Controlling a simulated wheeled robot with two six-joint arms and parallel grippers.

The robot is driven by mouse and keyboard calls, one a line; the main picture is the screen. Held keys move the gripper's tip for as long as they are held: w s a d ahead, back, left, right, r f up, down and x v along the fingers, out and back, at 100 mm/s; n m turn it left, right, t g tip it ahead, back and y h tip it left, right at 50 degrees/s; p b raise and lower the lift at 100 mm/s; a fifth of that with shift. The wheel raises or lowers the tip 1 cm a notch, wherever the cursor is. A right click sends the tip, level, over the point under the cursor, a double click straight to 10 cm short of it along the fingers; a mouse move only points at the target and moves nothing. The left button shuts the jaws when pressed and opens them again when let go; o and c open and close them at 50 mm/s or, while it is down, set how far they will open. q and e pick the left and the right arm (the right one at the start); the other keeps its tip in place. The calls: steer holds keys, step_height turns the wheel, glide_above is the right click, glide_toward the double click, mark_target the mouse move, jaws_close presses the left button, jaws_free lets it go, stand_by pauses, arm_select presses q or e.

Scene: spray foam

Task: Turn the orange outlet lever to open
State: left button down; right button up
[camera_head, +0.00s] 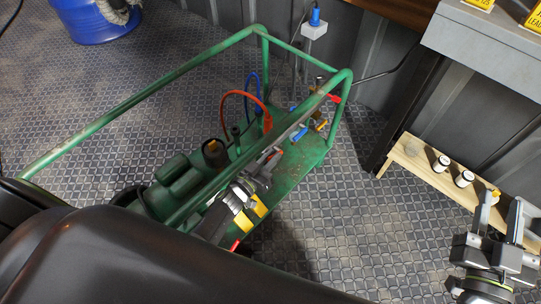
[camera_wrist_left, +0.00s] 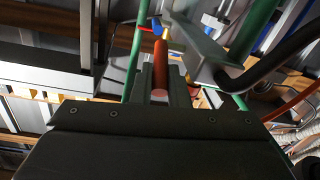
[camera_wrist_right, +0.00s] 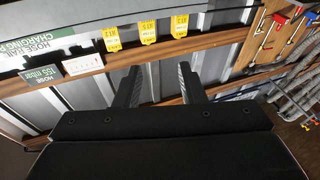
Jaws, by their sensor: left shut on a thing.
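In the left wrist view an orange lever (camera_wrist_left: 160,66) stands between the fingers of my left gripper (camera_wrist_left: 161,82), which is shut on it. In the head view my left gripper (camera_head: 268,164) is inside the green frame of the cart (camera_head: 285,180), among its hoses and fittings. Its fingers and the frame bar largely hide the lever there. My right gripper (camera_head: 500,210) is open and empty at the lower right, over the floor near a wooden shelf. Its two parted fingers also show in the right wrist view (camera_wrist_right: 159,88).
A red hose (camera_head: 233,93) and a blue hose (camera_head: 258,84) loop up inside the cart. Brass valves with a red handle (camera_head: 334,98) sit at its far end. A wooden shelf (camera_head: 415,160) with small jars is at the right. A blue drum (camera_head: 95,20) stands at the back left.

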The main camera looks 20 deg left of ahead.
arm_select(q)
steer(key=shift+r+p, duration=0.2)
steer(key=shift+p, duration=0.3)
steer(key=shift+w+p, duration=0.1)
steer(key=shift+p, duration=0.4)
arm_select(e)
steer(key=s+f+m+g, duration=0.1)
steer(key=s+f+g, duration=0.2)
steer(key=f+g, duration=0.7)
arm_select(q)
steer(key=shift+r+g+p, duration=0.15)
steer(key=shift+g+p, duration=0.25)
steer(key=shift+p, duration=0.5)
arm_select(e)
steer(key=s+a+f+g+y, duration=0.3)
steer(key=s+f+g, duration=0.2)
steer(key=s+f, duration=0.5)
steer(key=shift+s+a+g, duration=0.3)
steer(key=shift+s+g, duration=0.1)
steer(key=shift+s, duration=0.15)
steer(key=shift+f, duration=0.1)
arm_select(q)
steer(key=c, duration=1.7)
jaws_free()
